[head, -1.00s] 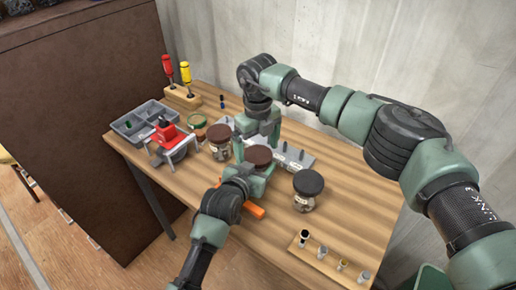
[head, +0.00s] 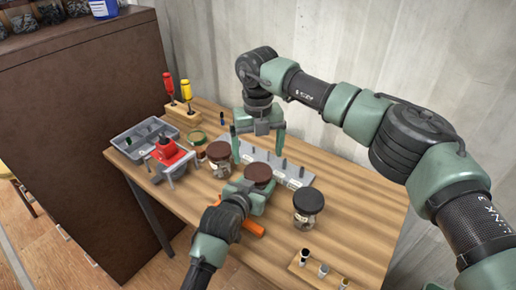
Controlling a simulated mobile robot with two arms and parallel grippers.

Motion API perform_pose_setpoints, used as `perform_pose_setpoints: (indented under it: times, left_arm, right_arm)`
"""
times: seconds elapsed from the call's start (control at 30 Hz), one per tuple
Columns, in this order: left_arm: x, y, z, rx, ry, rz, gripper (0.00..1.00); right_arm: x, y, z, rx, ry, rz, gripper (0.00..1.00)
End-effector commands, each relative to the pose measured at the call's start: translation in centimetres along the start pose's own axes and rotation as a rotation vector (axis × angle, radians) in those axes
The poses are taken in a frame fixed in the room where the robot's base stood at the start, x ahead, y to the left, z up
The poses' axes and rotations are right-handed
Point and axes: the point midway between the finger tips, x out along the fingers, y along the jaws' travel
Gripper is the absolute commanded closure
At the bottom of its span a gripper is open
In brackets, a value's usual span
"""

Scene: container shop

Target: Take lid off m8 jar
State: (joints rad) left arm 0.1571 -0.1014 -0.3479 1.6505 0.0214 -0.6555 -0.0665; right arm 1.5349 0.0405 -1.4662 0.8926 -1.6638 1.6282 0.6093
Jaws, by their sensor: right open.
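A jar with a brown lid (head: 258,173) stands near the middle of the table, its lid on; its body is mostly hidden by my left gripper. My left gripper (head: 254,193) comes from the front and appears closed around this jar's sides. My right gripper (head: 258,155) points down just behind and above the lid, its fingers spread and empty. Another brown-lidded jar (head: 219,159) stands to the left, and a black-lidded jar (head: 308,207) to the right. The jar labels are too small to read, so I cannot tell which is m8.
A grey rack with pegs (head: 297,174) lies behind the held jar. A red vise (head: 170,153), grey tray (head: 133,141), green-rimmed jar (head: 197,140) and screwdriver stand (head: 183,113) are at the left. An orange-handled tool (head: 250,227) and wooden bit holder (head: 318,272) are in front.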

Motion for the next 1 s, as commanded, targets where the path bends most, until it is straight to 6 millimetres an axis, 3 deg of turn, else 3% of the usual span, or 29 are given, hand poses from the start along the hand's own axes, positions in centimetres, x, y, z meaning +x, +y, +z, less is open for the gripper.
perform_pose_setpoints:
  times: [0.2, 0.37, 0.8, 1.0]
  left_arm:
    - [0.0, 0.0, 0.3, -0.001, -0.006, 0.001, 1.0]
    - [0.0, 0.0, 0.3, -0.001, -0.006, 0.001, 1.0]
    - [0.0, 0.0, 0.3, -0.001, -0.006, 0.001, 1.0]
    - [0.0, 0.0, 0.3, -0.001, -0.006, 0.001, 1.0]
  right_arm:
    - [-1.2, 0.0, 0.0, 0.34, 0.0, 0.001, 0.08]
    - [-1.4, 0.0, -0.1, 0.459, 0.001, 0.001, 0.08]
    - [4.5, 0.0, -0.1, 0.476, 0.003, 0.0, 0.08]
    - [6.2, 0.0, -0.1, 0.475, 0.001, 0.0, 0.08]
